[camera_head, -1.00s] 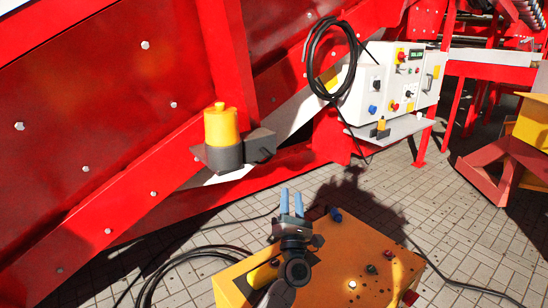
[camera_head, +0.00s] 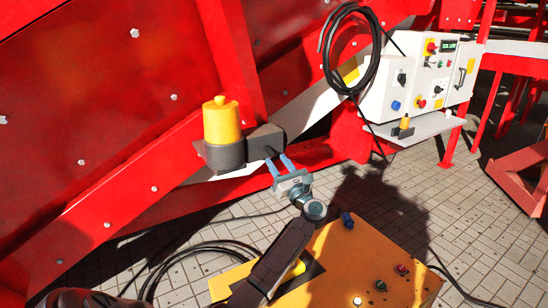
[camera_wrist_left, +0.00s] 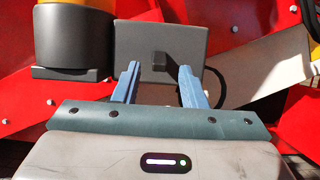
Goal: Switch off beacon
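The beacon (camera_head: 222,122) has a yellow dome on a dark grey base and stands on a ledge of the red machine. Its base also shows in the left wrist view (camera_wrist_left: 75,40). A grey box (camera_head: 262,139) sits directly right of it. In the left wrist view the box (camera_wrist_left: 195,40) shows a small dark switch (camera_wrist_left: 162,62) protruding from its face. My left gripper (camera_head: 279,163) is open and empty, with its blue fingers just in front of the box. In the left wrist view the fingertips (camera_wrist_left: 159,68) lie either side of the switch. Contact cannot be told. My right gripper is out of view.
A yellow cabinet (camera_head: 335,245) with several buttons stands below my left arm. A white control panel (camera_head: 415,80) with a coiled black cable (camera_head: 352,50) is at the right. Black cables lie on the tiled floor (camera_head: 465,215).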

